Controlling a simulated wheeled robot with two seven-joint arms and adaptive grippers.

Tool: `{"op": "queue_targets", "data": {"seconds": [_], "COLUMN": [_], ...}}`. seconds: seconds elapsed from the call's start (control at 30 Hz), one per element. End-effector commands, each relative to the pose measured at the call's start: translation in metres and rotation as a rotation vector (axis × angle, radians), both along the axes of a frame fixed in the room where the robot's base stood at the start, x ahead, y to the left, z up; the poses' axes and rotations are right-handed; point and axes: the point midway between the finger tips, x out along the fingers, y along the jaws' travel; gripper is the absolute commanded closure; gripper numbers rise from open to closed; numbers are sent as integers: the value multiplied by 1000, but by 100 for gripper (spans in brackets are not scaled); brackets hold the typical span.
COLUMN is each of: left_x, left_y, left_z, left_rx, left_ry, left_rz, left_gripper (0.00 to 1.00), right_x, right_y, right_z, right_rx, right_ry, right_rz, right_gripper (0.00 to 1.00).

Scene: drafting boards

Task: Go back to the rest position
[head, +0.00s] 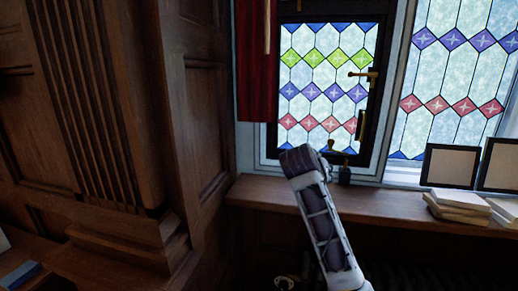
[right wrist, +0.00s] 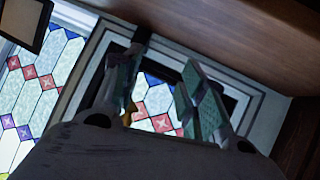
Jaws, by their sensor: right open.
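My right arm reaches up from the bottom middle of the head view. Its gripper (head: 338,163) is at the window sill, in front of the lower part of a dark-framed stained-glass window, partly hidden by the wrist. In the right wrist view the gripper (right wrist: 163,80) has its two fingers apart. Coloured glass shows between them, and I see nothing held. Whether a finger touches the window frame or sill, I cannot tell. My left gripper is not in view.
The wooden sill (head: 268,193) runs below the window (head: 318,90), which has a brass handle (head: 364,74). Books (head: 457,208) and dark frames (head: 450,166) stand at right. A red curtain (head: 257,70) hangs beside wooden panelling (head: 200,130) at left.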

Motion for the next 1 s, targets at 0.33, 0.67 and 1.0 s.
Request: {"op": "queue_targets", "data": {"seconds": [0.33,0.67,1.0], "left_x": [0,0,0], "left_y": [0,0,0], "left_z": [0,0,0], "left_rx": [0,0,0], "left_ry": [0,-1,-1], "left_rz": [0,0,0], "left_gripper": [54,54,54], "right_x": [-26,-61,-106], "right_y": [-7,-13,-18], "right_z": [-86,-158,-221], "right_rx": [35,68,104], "right_ry": [117,217,314], "right_rz": [78,147,214], "right_gripper": [58,58,58]}}
